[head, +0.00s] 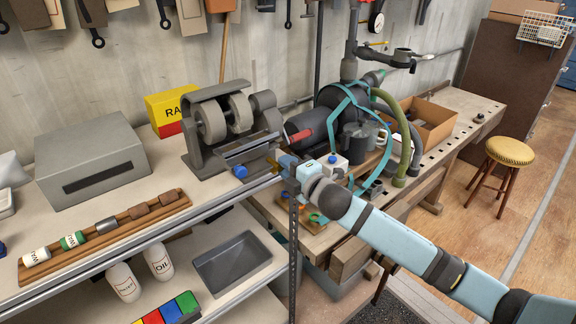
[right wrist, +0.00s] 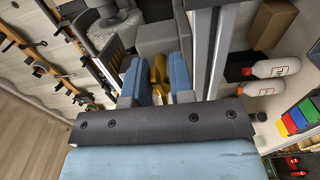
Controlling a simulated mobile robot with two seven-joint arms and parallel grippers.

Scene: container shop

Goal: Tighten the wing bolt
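The gold wing bolt (head: 273,160) shows at the front right of the grey bench machine (head: 225,125), partly hidden behind my gripper in the head view. My right gripper (head: 283,165) reaches it from the right. In the right wrist view the bolt (right wrist: 159,75) stands between the two blue fingers, and its gold part fills the narrow gap between them. The right gripper (right wrist: 160,82) looks shut on it. The bolt's threaded part is hidden. My left gripper is in neither view.
A blue knob (head: 240,172) sits on the machine just left of the bolt. A shelf edge (head: 150,240) runs below. A workbench (head: 325,235) with a large dark machine (head: 340,105) and hoses stands close to the right. A grey box (head: 93,160) is at left.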

